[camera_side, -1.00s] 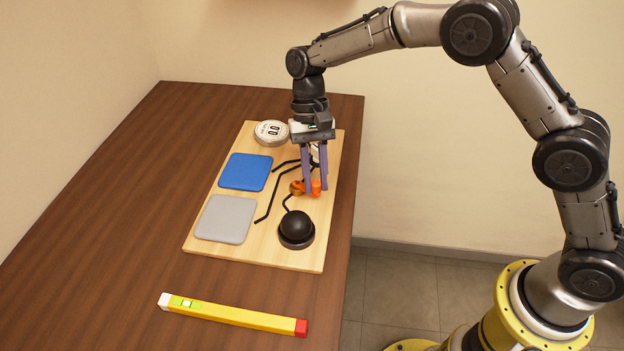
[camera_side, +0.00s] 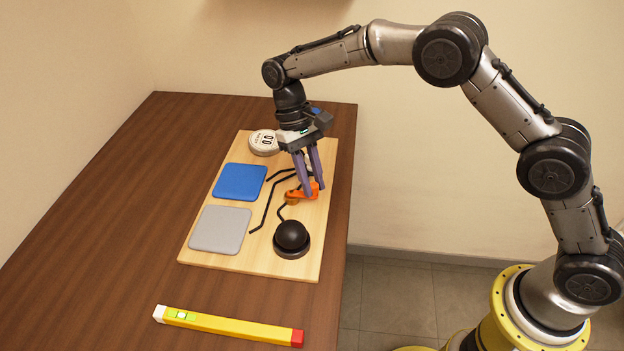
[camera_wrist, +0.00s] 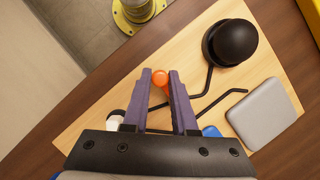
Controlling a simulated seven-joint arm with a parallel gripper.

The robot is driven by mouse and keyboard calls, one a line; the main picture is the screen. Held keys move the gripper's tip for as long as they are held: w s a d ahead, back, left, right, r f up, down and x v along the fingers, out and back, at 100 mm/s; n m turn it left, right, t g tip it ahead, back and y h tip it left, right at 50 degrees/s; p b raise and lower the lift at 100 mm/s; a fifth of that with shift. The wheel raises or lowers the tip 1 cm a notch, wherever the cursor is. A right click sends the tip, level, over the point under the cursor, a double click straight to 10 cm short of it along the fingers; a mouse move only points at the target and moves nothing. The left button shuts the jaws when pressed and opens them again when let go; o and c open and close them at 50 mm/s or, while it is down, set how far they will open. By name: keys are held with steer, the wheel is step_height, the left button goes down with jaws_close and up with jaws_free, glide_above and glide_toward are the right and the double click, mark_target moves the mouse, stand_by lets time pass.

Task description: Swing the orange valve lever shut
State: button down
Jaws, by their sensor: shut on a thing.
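The orange valve lever (camera_side: 303,193) is on the light wooden board (camera_side: 262,258), right of the black pipe lines. Its brass-coloured pivot shows at its left end, and the lever points right and slightly to the back. My gripper (camera_side: 313,192) comes down tilted from behind, with its two purple fingers at the lever's free end. In the wrist view the orange lever end (camera_wrist: 160,77) sits between the fingertips of my gripper (camera_wrist: 160,80). The fingers are shut on it. The rest of the lever is hidden there.
A black dome (camera_side: 291,236) stands just in front of the lever. A blue pad (camera_side: 239,182) and a grey pad (camera_side: 220,229) lie to the left, with a round white dial (camera_side: 264,142) at the back. A yellow level (camera_side: 230,326) lies on the table in front.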

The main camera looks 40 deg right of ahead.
steer(key=shift+r, duration=0.1)
steer(key=c, duration=0.7)
jaws_free()
steer(key=shift+w, duration=0.1)
steer(key=shift+v, duration=5.95)
